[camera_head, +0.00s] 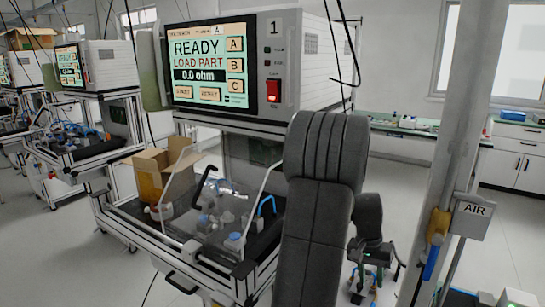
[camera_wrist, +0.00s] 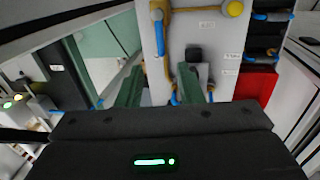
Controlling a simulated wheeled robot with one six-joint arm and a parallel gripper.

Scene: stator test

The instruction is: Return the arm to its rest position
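My dark grey arm (camera_head: 318,190) rises in front of the test bench in the head view, bent over at the top. My gripper (camera_head: 366,281) hangs low to the right of the arm, apart from the bench, and is small in this view. In the wrist view my gripper (camera_wrist: 160,88) shows two green fingers with a clear gap between them. It is open, with nothing seen held. A white panel (camera_wrist: 208,20) with yellow and blue tubing lies beyond the fingers. Whether the fingers touch anything cannot be told.
The tester (camera_head: 217,65) shows "READY LOAD PART 0.0 ohm". Below it are a cardboard box (camera_head: 150,175) and a bench with a clear guard. A grey post with an AIR sign (camera_head: 474,212) stands close right of my gripper. A red bin (camera_wrist: 255,84) shows in the wrist view.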

